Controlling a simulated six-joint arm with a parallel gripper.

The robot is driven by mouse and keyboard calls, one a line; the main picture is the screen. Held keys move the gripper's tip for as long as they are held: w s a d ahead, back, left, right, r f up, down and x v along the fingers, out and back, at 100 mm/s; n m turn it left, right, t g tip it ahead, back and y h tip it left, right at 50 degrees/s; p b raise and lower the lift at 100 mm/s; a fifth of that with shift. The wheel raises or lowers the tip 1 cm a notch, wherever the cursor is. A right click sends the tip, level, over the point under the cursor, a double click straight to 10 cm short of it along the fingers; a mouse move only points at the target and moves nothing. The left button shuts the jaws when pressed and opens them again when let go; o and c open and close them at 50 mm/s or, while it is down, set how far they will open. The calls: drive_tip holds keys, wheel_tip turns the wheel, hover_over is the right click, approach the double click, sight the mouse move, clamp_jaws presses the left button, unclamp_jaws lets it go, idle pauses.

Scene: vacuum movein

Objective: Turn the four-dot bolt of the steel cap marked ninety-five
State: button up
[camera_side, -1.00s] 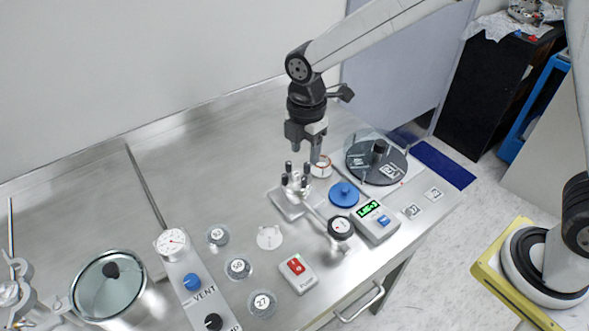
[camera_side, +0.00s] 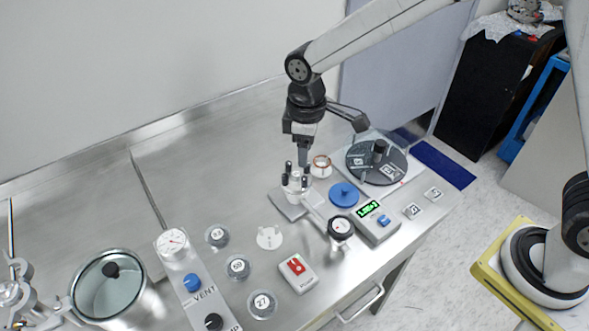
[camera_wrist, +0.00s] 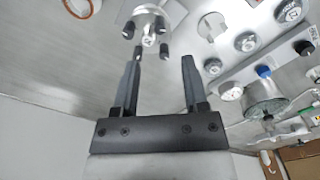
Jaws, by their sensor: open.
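A silver vessel (camera_side: 297,189) with several dark upright bolts (camera_side: 284,180) stands on a square steel base. In the wrist view the bolts (camera_wrist: 128,30) surround a silver cap (camera_wrist: 149,38) with a pale label. Neither its number nor any dots on the bolts can be read. My gripper (camera_side: 304,167) points down above the rear of the bolts. In the wrist view its two fingers (camera_wrist: 162,56) are apart with nothing between them. One fingertip appears near a bolt; contact cannot be told.
A pressure gauge (camera_side: 341,227) joins the vessel by a pipe. A copper ring (camera_side: 321,165), a blue disc (camera_side: 343,195) and a digital display box (camera_side: 375,220) stand to the right. Several labelled round pieces (camera_side: 238,267) lie front left. The table behind is clear.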

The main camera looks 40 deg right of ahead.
sight(304, 178)
drive_tip(key=shift+f, duration=0.15)
drive_tip(key=shift+f, duration=3.75)
clamp_jaws()
